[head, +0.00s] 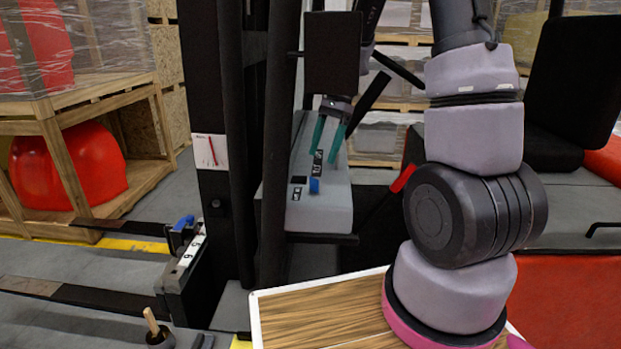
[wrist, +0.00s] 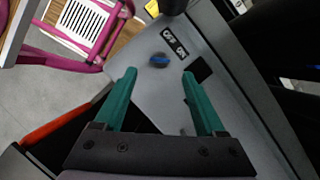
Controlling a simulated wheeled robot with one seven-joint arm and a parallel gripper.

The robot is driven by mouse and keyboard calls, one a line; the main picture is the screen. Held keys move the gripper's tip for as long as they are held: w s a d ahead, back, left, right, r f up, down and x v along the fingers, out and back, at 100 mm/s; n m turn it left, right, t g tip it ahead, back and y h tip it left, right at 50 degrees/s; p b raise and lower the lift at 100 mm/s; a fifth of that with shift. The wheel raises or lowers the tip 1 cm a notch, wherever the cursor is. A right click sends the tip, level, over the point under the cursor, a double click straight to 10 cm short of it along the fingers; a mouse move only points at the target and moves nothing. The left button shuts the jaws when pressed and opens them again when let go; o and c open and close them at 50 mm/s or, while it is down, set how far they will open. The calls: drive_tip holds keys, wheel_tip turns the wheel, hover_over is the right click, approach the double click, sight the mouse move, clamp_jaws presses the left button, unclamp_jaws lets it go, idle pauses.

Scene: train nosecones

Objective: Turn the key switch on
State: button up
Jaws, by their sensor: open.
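The key switch (wrist: 159,60) is a small blue knob on a grey panel (wrist: 150,95), just beside a black OFF/ON label (wrist: 175,45). In the head view the blue knob (head: 314,185) stands out from the grey console (head: 335,205). My gripper (wrist: 158,78) has two green fingers, which are open and empty. In the wrist view the knob lies just beyond the fingertips, between their lines. In the head view my gripper (head: 325,162) is over the console, above the knob. I cannot tell whether a finger touches it.
A black mast (head: 230,150) stands left of the console. A wood-topped surface (head: 325,310) is below it. A crate (head: 80,160) with a red nosecone (head: 75,165) stands at the left. A pink frame (wrist: 110,35) shows at upper left in the wrist view.

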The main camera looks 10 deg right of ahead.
sight(314, 179)
drive_tip(key=x, duration=0.8)
drive_tip(key=shift+a+f, duration=0.1)
drive_tip(key=shift+f, duration=0.1)
clamp_jaws()
